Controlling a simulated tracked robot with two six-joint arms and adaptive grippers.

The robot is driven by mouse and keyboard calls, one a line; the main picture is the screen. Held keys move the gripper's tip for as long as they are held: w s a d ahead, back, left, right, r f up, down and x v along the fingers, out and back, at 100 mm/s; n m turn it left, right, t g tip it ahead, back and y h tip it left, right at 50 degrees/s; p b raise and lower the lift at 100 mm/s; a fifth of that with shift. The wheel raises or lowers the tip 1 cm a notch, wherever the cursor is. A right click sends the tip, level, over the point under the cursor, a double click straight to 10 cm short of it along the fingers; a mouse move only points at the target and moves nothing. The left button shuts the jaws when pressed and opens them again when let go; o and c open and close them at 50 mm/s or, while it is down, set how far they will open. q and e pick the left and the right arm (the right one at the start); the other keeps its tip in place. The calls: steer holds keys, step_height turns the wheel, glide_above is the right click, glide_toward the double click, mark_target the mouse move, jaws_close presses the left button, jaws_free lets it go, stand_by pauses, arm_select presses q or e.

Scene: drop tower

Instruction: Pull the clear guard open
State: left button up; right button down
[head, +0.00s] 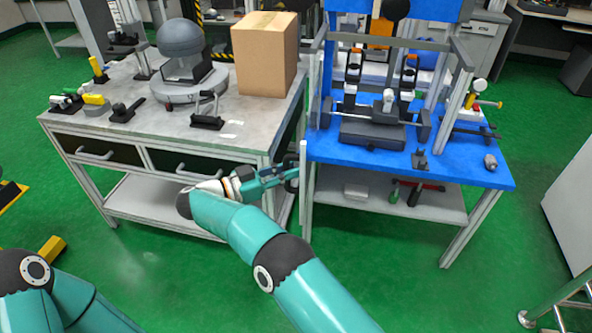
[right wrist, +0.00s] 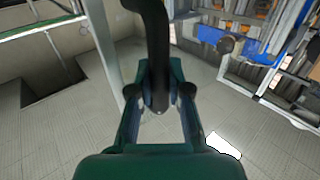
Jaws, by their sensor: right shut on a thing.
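The drop tower stands on a blue-topped bench (head: 330,148) right of centre in the head view. The clear guard is hard to make out; a thin upright edge shows at the tower's left side, and I cannot tell how far open it is. My right gripper (head: 292,177) is at the bench's left front corner, in front of the gap between the two benches. In the right wrist view its fingers (right wrist: 160,105) are shut on a dark curved handle (right wrist: 157,40), which rises out of the top of the picture. My left gripper is out of view.
A grey workbench (head: 130,128) on the left holds a cardboard box (head: 264,55), a grey dome device (head: 180,40) and small clamps. A dark impact block (head: 372,133) sits on the blue bench. Green floor is clear in front; a metal ladder (head: 560,300) stands lower right.

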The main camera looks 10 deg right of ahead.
steer(key=shift+a+f, duration=0.15)
steer(key=c, duration=1.1)
jaws_free()
